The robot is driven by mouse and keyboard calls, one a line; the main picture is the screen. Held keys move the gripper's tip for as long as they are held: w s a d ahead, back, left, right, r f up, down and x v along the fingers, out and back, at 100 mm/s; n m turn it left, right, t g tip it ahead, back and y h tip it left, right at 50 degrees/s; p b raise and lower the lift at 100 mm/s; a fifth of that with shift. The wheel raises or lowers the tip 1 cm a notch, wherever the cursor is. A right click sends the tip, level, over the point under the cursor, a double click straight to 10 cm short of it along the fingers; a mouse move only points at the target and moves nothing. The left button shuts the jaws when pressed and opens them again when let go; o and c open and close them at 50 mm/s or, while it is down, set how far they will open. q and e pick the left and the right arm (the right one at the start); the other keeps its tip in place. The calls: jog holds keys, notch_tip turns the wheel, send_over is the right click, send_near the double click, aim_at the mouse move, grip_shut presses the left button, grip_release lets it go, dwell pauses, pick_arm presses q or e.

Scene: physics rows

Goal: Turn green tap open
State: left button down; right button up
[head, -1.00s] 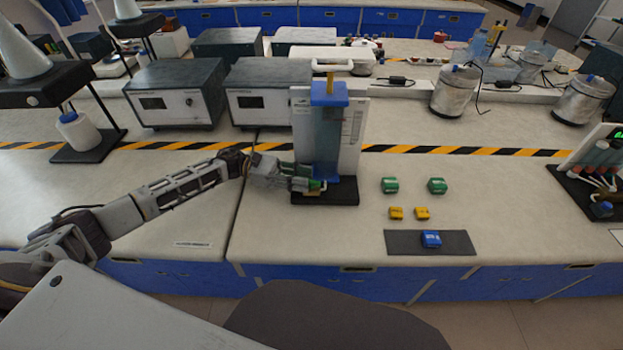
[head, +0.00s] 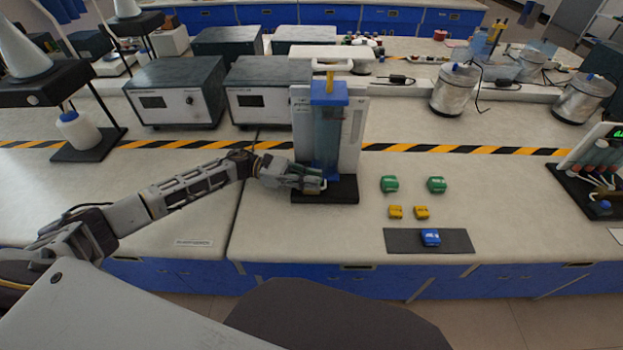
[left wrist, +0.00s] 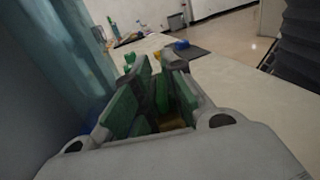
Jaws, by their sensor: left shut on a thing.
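The blue-tinted clear column (head: 326,135) stands upright on a black base (head: 340,194), with a white panel behind it. My left gripper (head: 314,184) is at the column's foot, just above the base. It is shut on the green tap, which the gripper mostly hides in the head view. In the left wrist view, the green tap (left wrist: 162,92) shows between the fingers of the left gripper (left wrist: 158,98). How far the tap is turned cannot be told. My right gripper is not in view.
Two green blocks (head: 389,184), two yellow blocks (head: 395,212) and a blue block (head: 430,237) on a dark mat (head: 399,242) lie to the right. Grey boxes (head: 175,93) stand behind. A dark stand (head: 92,145) is at the left. The front-left bench is clear.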

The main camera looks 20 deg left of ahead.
pick_arm(q)
jog(key=shift+n+t, duration=0.3)
jog(key=shift+t, duration=0.2)
jog(key=shift+n+t, duration=0.4)
jog(key=shift+t, duration=0.2)
jog(key=shift+n+t+p, duration=0.3)
jog(key=shift+t, duration=0.2)
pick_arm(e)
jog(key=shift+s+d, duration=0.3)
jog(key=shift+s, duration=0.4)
pick_arm(q)
jog(key=shift+s+n+t+y, duration=0.1)
jog(key=shift+n+t+y, duration=0.2)
jog(key=shift+t, duration=0.1)
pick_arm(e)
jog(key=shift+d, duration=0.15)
pick_arm(q)
jog(key=shift+t, duration=0.3)
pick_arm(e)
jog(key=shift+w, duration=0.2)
